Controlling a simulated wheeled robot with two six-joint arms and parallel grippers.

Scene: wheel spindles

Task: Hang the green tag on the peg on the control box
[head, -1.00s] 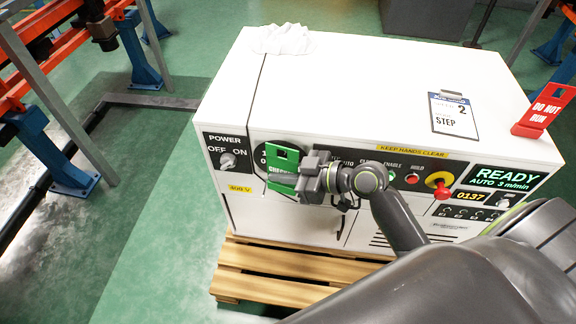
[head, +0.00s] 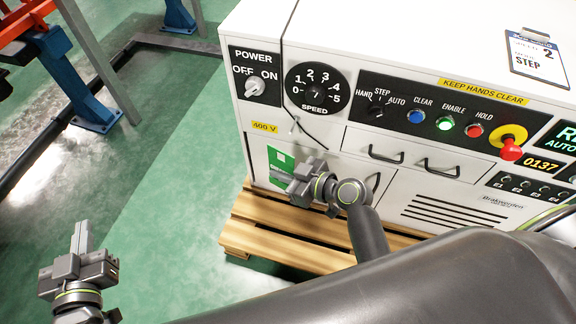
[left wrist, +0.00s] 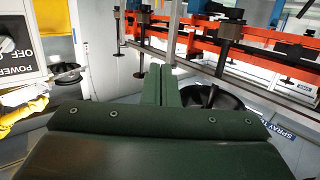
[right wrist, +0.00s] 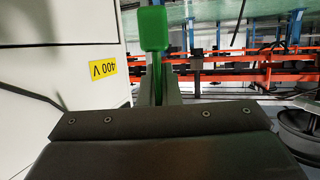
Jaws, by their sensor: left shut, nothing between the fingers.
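The control box (head: 330,138) is white with a black panel of knobs and buttons. A thin peg (head: 295,126) sticks out below the speed dial, and a dark rod at the left of the right wrist view (right wrist: 35,95) may be the same peg. My right gripper (head: 296,178) is shut on the green tag (head: 280,156), low in front of the box, below the peg and apart from it. The tag also shows between the fingertips in the right wrist view (right wrist: 153,28). My left gripper (head: 82,252) is shut and empty, left of the box over the floor.
The box stands on a wooden pallet (head: 275,238). Drawer handles (head: 385,154) and a red stop button (head: 511,148) protrude from its front. A step card (head: 537,55) lies on top. Orange and blue framework (head: 75,80) stands at the left; the floor between is clear.

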